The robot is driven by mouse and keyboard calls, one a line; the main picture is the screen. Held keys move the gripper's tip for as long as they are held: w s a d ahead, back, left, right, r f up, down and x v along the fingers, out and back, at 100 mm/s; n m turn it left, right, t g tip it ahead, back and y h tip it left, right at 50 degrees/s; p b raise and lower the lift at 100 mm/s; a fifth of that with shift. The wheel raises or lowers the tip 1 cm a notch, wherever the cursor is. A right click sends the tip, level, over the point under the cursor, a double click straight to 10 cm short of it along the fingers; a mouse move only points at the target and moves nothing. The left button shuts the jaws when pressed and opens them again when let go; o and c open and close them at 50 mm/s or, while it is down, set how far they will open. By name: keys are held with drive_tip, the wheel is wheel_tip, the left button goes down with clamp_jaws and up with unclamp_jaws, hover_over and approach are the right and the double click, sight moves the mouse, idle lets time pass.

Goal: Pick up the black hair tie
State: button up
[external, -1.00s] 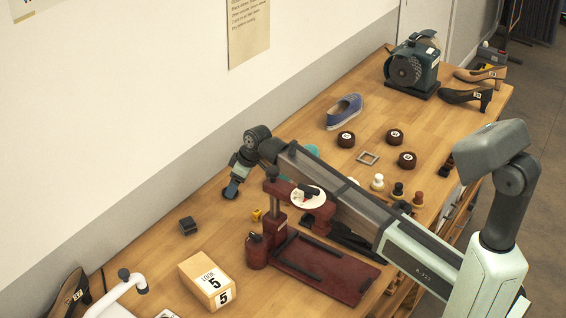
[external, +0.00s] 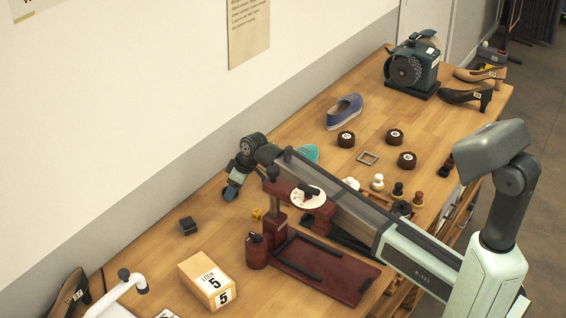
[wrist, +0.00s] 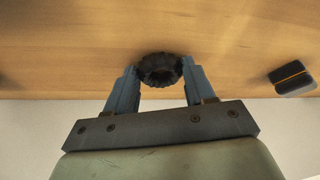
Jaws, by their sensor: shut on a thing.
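The black hair tie (wrist: 160,70) is a dark, ribbed ring. In the wrist view it sits between the blue-grey fingers of my gripper (wrist: 160,66), which are shut on it. In the external view my gripper (external: 231,190) points down at the left end of the arm, low over the wooden bench near the wall. The tie cannot be made out clearly there. I cannot tell whether it touches the bench.
A dark block (external: 188,226) lies nearby, also in the wrist view (wrist: 292,78). A dark-red press (external: 325,269) stands below my arm, with a small yellow piece (external: 257,214) beside it. A numbered box (external: 207,281) is at the front. The wall is close behind.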

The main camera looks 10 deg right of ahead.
drive_tip(key=shift+c, duration=0.8)
